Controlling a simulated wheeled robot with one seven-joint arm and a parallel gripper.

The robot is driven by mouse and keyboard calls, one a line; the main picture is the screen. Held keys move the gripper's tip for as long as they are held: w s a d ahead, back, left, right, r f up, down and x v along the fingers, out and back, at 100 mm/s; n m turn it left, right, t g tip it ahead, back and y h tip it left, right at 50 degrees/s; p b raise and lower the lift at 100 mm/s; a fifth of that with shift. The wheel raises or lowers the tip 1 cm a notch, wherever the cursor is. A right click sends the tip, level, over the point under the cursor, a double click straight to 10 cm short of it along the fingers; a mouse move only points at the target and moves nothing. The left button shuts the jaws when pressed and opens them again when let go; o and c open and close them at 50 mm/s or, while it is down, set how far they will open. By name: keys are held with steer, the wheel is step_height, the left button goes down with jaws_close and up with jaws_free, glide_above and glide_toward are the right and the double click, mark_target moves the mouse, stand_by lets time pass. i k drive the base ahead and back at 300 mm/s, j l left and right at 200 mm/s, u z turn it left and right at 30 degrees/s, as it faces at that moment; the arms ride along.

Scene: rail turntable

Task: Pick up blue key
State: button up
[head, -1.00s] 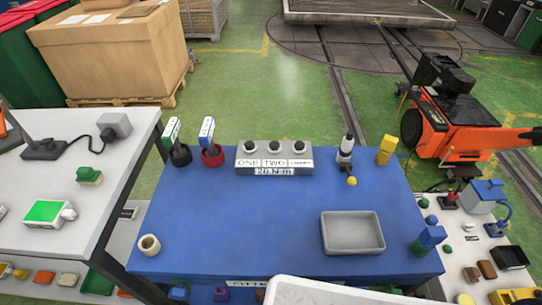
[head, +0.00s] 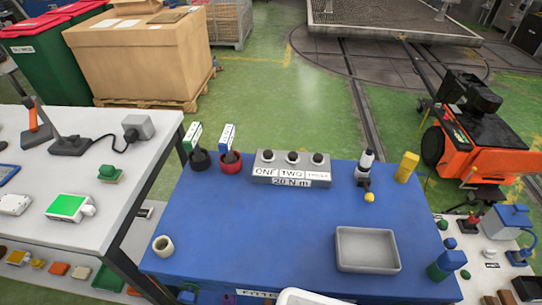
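What looks like the blue key (head: 227,138) is a blue and white upright tag at the back left of the blue table. Its lower end is in a red round holder (head: 230,165). Beside it on the left, a green and white tag (head: 193,138) stands in a black round holder (head: 200,160). My gripper is not in view. A white rounded part at the bottom edge appears to be mine.
The blue table (head: 250,220) also bears a grey box with several knobs (head: 292,169), a grey tray (head: 367,262), a cream ring (head: 163,246) and a yellow block (head: 407,167). A white table (head: 120,165) stands close on the left. The blue table's middle is clear.

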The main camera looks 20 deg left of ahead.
mark_target(225, 145)
steer(key=k+j, duration=0.3)
steer(key=j, duration=0.3)
steer(key=k+j+u, duration=0.15)
steer(key=j, duration=0.3)
steer(key=k+j, duration=0.1)
steer(key=j, duration=0.3)
steer(key=k+j+u, duration=0.1)
steer(key=j, duration=0.3)
steer(key=i+j, duration=0.25)
steer(key=j, duration=0.2)
steer(key=i+j+u, duration=0.15)
steer(key=j, duration=0.3)
steer(key=i, duration=0.1)
